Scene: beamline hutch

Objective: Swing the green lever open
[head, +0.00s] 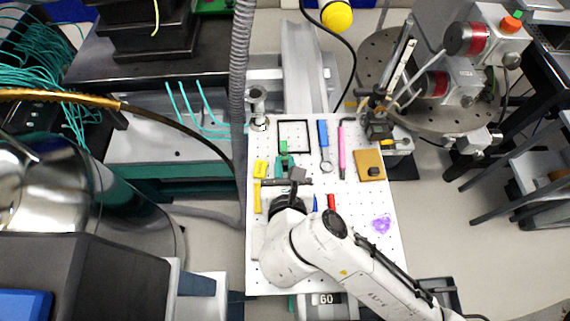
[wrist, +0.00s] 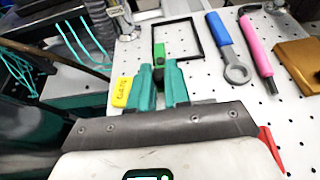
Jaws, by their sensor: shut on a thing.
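The green lever (head: 284,147) is on the white perforated board, near its upper left part. In the wrist view, its bright green end (wrist: 159,51) shows just beyond and between my teal fingertips. My gripper (head: 285,160) is shut on the lever; in the wrist view the two fingers (wrist: 159,72) stand on either side of it with a narrow dark gap between them. The lever's pivot and the rest of its length are hidden by the fingers and the gripper body.
The white board (head: 350,225) holds a black square frame (head: 307,137), a blue wrench (head: 323,140), a pink tool (head: 342,150), a brown block (head: 369,158) and a yellow tag (head: 260,168). A grey hose (head: 238,80) runs along its left. The board's lower right is mostly clear.

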